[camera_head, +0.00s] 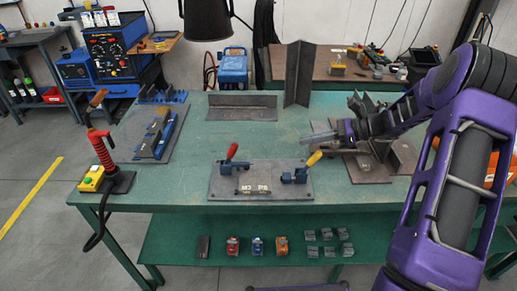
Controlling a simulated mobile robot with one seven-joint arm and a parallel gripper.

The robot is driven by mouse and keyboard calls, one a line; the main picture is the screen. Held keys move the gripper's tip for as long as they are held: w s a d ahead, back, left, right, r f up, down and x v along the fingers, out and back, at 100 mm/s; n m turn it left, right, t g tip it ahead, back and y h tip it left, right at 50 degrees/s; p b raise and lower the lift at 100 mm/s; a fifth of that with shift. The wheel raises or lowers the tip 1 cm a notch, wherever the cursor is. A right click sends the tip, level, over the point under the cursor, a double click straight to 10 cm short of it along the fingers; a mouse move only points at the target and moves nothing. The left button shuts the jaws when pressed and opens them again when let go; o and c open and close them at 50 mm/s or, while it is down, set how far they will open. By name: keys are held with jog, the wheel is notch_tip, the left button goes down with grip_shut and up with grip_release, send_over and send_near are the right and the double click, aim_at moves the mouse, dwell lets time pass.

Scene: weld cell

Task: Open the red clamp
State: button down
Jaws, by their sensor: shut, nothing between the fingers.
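The red clamp has a short red handle (232,151) that tilts up and to the right from a blue base at the left of a grey plate (255,193) on the green table. A second clamp with a yellow handle (314,158) and a blue body (295,177) is at the plate's right side. The yellow handle also tilts up to the right. My gripper (307,138) comes in from the right, pointing left, and its thin grey fingers are shut and empty. In the picture it is just above the yellow handle and right of the red handle, apart from the red one.
A welding torch stand (118,183) is at the table's left edge, with a blue fixture (157,135) beside it. Angle steel (241,107) lies at the back. A fixture plate (368,173) sits under my arm. The table between the blue fixture and the clamp plate is clear.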

jog(key=b, duration=0.1)
send_over(246, 164)
notch_tip(246, 164, down, 7)
jog(key=shift+d+f, duration=0.15)
jog(key=shift+a+r+h+p, duration=0.2)
jog(key=shift+r+h+p, duration=0.05)
jog(key=shift+h+p, duration=0.15)
